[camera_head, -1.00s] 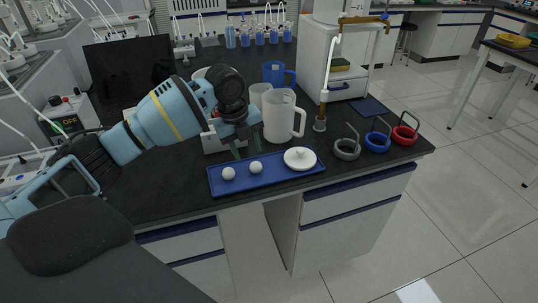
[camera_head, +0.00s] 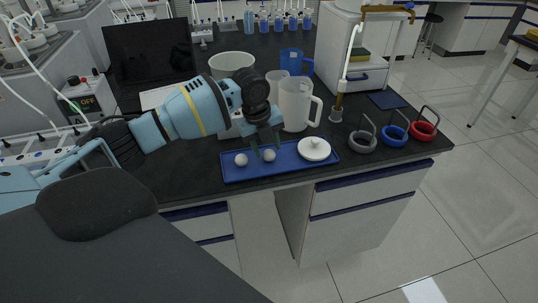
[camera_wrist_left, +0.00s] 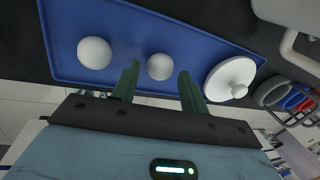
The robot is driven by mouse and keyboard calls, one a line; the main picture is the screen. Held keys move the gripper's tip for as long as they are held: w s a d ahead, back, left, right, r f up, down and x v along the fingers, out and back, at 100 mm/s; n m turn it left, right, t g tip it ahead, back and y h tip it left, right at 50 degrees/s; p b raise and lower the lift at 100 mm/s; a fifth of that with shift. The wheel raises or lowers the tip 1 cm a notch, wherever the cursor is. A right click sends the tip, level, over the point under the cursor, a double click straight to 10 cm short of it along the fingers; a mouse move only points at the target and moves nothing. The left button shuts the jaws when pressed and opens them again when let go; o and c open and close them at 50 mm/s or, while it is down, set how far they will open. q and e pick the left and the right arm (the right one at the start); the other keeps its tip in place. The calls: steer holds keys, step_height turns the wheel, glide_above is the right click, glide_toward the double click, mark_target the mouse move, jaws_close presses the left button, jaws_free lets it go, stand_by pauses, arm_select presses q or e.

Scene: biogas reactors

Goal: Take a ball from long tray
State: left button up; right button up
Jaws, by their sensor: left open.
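A long blue tray (camera_head: 290,173) lies near the front edge of the dark bench. It holds two white balls, a left ball (camera_head: 241,159) and a right ball (camera_head: 269,155), and a round white lid (camera_head: 314,149) with a knob at its right end. My left gripper (camera_head: 265,150) is open above the tray, at the right ball. In the left wrist view the tray (camera_wrist_left: 135,20) shows the right ball (camera_wrist_left: 160,67) between and just beyond the fingertips, with the left ball (camera_wrist_left: 95,53) outside them. Contact cannot be told. My right gripper is not in view.
A white jug (camera_head: 296,104) and a blue jug (camera_head: 292,62) stand behind the tray. Grey (camera_head: 363,140), blue (camera_head: 392,135) and red (camera_head: 424,129) rings with handles stand to the right. A white bucket (camera_head: 231,66) stands behind my left arm.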

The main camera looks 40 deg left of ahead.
arm_select(q)
steer(key=shift+w+d+f, duration=0.1)
steer(key=shift+w+f, duration=0.1)
steer(key=shift+f, duration=0.95)
steer(key=c, duration=0.8)
